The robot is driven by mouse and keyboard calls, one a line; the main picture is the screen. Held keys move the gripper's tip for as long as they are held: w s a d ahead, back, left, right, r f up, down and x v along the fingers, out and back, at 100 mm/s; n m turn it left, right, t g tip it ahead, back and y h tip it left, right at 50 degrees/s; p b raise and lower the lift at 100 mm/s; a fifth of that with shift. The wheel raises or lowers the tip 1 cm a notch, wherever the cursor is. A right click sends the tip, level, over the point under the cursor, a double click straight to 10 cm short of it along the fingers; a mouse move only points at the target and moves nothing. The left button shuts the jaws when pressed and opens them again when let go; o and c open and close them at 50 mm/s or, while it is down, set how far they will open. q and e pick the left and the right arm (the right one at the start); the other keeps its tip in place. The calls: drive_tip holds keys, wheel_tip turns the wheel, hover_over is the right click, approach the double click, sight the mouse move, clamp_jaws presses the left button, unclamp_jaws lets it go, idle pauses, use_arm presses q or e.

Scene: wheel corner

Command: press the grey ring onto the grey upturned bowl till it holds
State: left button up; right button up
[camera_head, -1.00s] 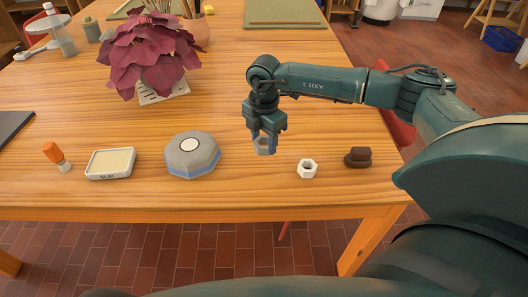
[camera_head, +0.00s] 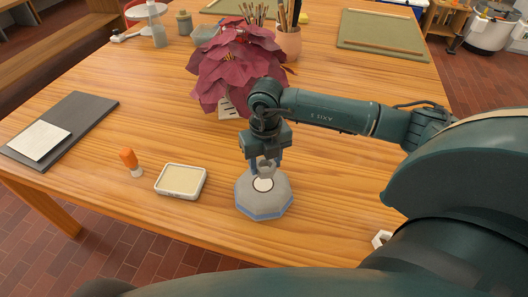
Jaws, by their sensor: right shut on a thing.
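The grey upturned bowl (camera_head: 250,196) is eight-sided with a bluish lower edge and a pale round spot (camera_head: 263,184) on top. It stands on the wooden table near the front edge. My right gripper (camera_head: 266,164) points down over the bowl, shut on the small grey ring (camera_head: 266,171). The ring is at the back part of the pale spot in the picture and looks just above it; I cannot tell whether it touches. The fingers hide part of the ring. My left gripper is not in view.
A shallow tray (camera_head: 181,195) and an orange-topped tool (camera_head: 130,162) stand left of the bowl. A white hexagonal ring (camera_head: 381,238) is partly behind my arm. The table (camera_head: 120,225) is clear at front left.

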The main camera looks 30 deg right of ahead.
sight(263, 184)
drive_tip(key=shift+w+a+n, duration=0.1)
drive_tip(key=shift+w+n, duration=0.05)
drive_tip(key=shift+n, duration=0.15)
drive_tip(key=shift+w+a+f, duration=0.1)
drive_tip(key=shift+f, duration=0.05)
drive_tip(key=shift+f+b, duration=0.8)
drive_tip(key=shift+f, duration=0.1)
drive_tip(key=shift+f+b, duration=0.95)
drive_tip(key=shift+f, duration=0.4)
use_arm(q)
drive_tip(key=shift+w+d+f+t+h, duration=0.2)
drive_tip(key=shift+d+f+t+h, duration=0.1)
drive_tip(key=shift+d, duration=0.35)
use_arm(e)
drive_tip(key=shift+f, duration=0.15)
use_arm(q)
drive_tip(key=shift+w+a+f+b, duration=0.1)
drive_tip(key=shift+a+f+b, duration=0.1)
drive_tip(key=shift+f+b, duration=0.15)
use_arm(e)
drive_tip(key=shift+f, duration=0.35)
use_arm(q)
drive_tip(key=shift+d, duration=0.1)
use_arm(e)
drive_tip(key=shift+f, duration=0.2)
